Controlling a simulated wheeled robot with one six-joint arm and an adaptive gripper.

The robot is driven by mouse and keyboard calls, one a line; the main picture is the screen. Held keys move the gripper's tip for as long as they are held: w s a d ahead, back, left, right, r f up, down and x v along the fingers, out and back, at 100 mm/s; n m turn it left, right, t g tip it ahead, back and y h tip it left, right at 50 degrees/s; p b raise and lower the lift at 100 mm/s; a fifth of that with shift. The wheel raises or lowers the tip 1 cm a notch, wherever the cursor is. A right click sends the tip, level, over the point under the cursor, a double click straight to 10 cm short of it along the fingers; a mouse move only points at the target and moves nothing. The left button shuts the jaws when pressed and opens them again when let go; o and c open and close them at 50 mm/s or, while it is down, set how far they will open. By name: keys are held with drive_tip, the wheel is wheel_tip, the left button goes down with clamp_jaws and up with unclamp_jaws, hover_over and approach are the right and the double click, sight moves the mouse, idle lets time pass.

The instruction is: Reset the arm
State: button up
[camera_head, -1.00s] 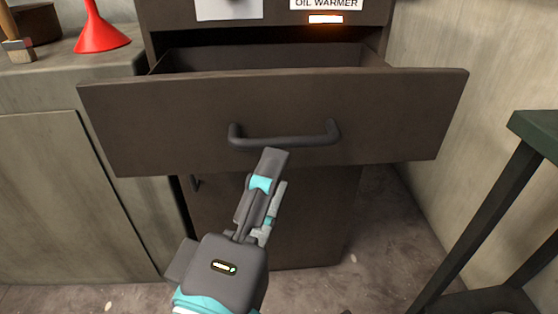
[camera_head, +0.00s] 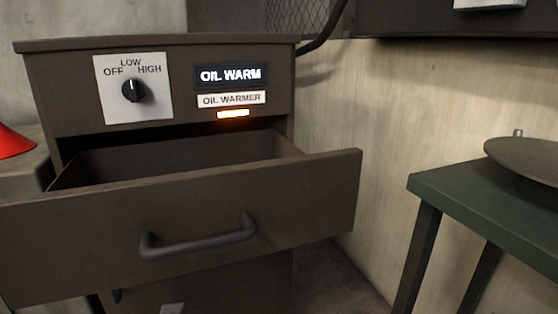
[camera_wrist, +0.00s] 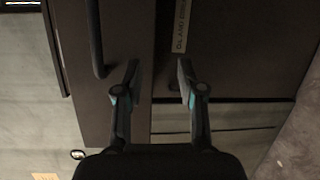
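My gripper (camera_wrist: 158,82) is open and empty in the wrist view, with its two fingers apart and nothing between them. A bar handle (camera_wrist: 95,40) on a dark front shows to the left of the fingers, apart from them. In the head view only a small grey piece at the bottom edge, perhaps my gripper's tip, shows below the drawer handle (camera_head: 198,243). The drawer (camera_head: 290,208) of the brown oil warmer cabinet (camera_head: 75,85) stands pulled out, and the inside that shows looks empty.
The cabinet has a knob (camera_head: 133,90) pointing near LOW, a lit OIL WARM sign (camera_head: 231,75) and an orange light (camera_head: 233,114). A green table (camera_head: 470,205) with a round metal dish (camera_head: 530,158) stands at the right. A red funnel (camera_head: 12,143) is at the left.

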drive_tip(key=w+d+f+m+g+h+p, duration=0.15)
drive_tip(key=d+f+m+g+p, duration=0.4)
drive_tip(key=f+g, duration=0.7)
drive_tip(key=w+d+r+m+p, duration=0.2)
drive_tip(key=w+d+r+m, duration=0.2)
drive_tip(key=d+m, duration=0.3)
drive_tip(key=w+d+r+m+t+p, duration=0.1)
drive_tip(key=w+d+r+m+p, duration=0.1)
drive_tip(key=d+m, duration=0.6)
drive_tip(key=w+d+r, duration=0.1)
drive_tip(key=d+r, duration=0.1)
drive_tip(key=d, duration=0.4)
drive_tip(key=shift+w+d+r+p, duration=0.3)
drive_tip(key=shift+w+r+p, duration=0.05)
drive_tip(key=shift+w+p, duration=0.05)
drive_tip(key=shift+s, duration=0.1)
